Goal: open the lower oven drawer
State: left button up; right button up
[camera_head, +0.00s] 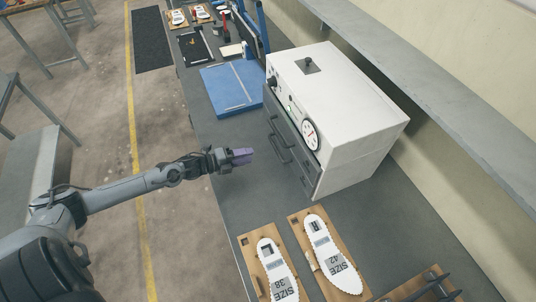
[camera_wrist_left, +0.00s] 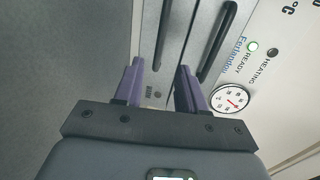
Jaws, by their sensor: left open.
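The white oven (camera_head: 345,95) stands on the bench with two dark drawers on its front. The lower drawer's bar handle (camera_head: 276,149) faces my left gripper (camera_head: 243,156); the drawer looks shut. In the left wrist view the lower handle (camera_wrist_left: 163,32) is ahead of the purple fingers of my left gripper (camera_wrist_left: 159,67), within the gap between them. The upper handle (camera_wrist_left: 217,42) lies to the right of the right finger. My left gripper is open and empty, and looks apart from the handle. My right gripper is not in view.
The oven's round dial (camera_head: 310,135) is beside the drawers. Boards with white insoles (camera_head: 335,255) lie on the near bench. A blue panel (camera_head: 231,87) lies beyond the oven. Bare grey bench (camera_head: 235,195) lies in front of the drawers.

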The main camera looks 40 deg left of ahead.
pick_arm(q)
jog(key=x, duration=1)
jog(key=shift+w+b, duration=0.15)
jog(key=shift+b, duration=0.2)
jog(key=shift+c, duration=0.4)
grip_shut()
